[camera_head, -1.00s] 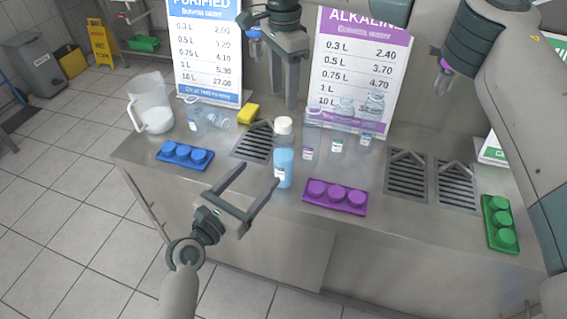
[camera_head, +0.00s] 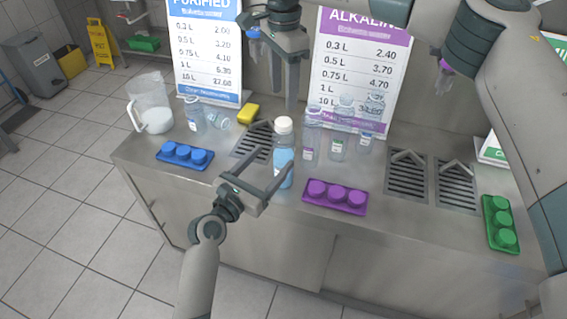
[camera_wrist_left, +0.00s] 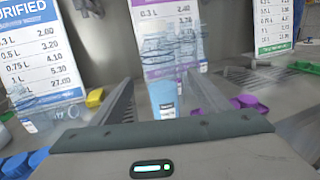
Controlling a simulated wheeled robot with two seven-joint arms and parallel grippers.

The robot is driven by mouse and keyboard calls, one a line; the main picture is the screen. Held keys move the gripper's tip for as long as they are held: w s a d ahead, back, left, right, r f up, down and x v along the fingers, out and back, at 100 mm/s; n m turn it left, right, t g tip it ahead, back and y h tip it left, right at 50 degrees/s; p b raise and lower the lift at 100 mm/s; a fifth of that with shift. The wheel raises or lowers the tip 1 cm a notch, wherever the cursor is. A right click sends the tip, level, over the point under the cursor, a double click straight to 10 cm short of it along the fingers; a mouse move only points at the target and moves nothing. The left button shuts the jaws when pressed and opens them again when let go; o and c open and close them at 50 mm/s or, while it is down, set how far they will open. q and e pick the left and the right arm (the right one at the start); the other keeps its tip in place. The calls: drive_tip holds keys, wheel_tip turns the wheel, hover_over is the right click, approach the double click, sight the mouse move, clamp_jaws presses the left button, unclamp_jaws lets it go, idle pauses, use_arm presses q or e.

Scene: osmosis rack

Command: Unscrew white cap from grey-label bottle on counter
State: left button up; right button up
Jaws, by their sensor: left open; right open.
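The bottle (camera_head: 284,157) with blue liquid stands upright on the counter, a white cap (camera_head: 283,126) on top. Its label is mostly hidden by a finger in the head view. My left gripper (camera_head: 279,152) is open and reaches in from the front, its fingers at the bottle's body. In the left wrist view the bottle (camera_wrist_left: 164,100) shows between the two open fingers; I cannot tell whether they touch it. My right gripper (camera_head: 282,98) is open and points down above the cap, apart from it.
A purple cap tray (camera_head: 310,207) lies right of the bottle, a blue one (camera_head: 163,158) to the left, a green one (camera_head: 488,203) at far right. Several clear bottles (camera_head: 337,147) stand behind on the right. A pitcher (camera_head: 143,95) and yellow block (camera_head: 249,113) are at left.

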sight(291, 138)
use_arm(q)
drive_tip(key=x, duration=1)
drive_tip(key=shift+w+d, duration=0.2)
drive_tip(key=shift+w, duration=0.1)
clamp_jaws()
